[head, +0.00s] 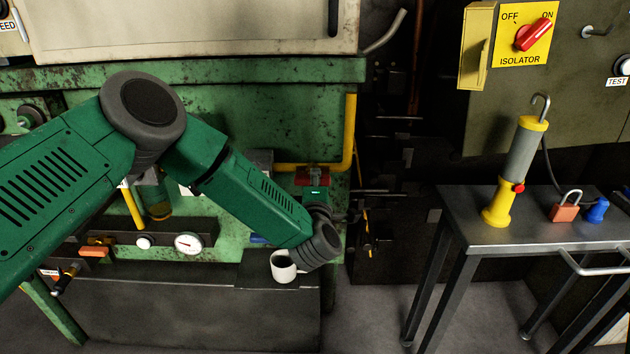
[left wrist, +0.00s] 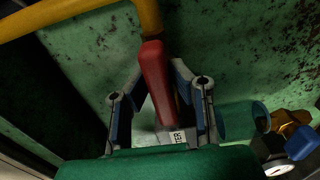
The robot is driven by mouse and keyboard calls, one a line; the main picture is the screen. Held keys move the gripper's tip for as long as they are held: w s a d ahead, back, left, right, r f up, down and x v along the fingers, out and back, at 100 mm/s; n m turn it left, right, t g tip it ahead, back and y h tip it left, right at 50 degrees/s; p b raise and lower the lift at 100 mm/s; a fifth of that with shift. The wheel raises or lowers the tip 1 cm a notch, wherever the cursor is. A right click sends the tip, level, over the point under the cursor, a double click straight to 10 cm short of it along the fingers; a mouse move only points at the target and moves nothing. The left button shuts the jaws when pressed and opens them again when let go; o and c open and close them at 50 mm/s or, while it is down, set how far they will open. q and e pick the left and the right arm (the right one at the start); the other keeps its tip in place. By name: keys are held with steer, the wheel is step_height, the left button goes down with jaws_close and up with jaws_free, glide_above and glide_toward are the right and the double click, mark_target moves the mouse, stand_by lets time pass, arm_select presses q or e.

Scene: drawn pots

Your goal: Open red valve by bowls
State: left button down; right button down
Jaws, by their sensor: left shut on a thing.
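The red valve handle (left wrist: 155,82) stands between the two fingers of my left gripper (left wrist: 160,85) in the left wrist view. The gripper is shut on it. A yellow pipe runs just above it, and a pale tag with partly readable letters sits near its lower end. In the head view the red valve (head: 312,174) shows only in part, below the yellow pipe, with my wrist in front of it. My right gripper is not in view.
A white mug (head: 283,270) stands on the ledge under my wrist. A pressure gauge (head: 187,244) is on the panel at left. A dark metal table (head: 500,236) at right holds a yellow-grey lamp (head: 518,160) and a padlock (head: 565,211). A yellow isolator box (head: 523,35) is above.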

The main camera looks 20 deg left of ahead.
arm_select(q)
steer(key=c, duration=1.6)
jaws_free()
steer(key=shift+s+d+f, duration=0.1)
steer(key=shift+d+f, duration=0.05)
steer(key=shift+f, duration=0.1)
steer(key=shift+o, duration=0.8)
steer(key=shift+r, duration=0.1)
steer(key=v, duration=1.1)
steer(key=shift+s+d, duration=0.2)
steer(key=shift+s, duration=0.15)
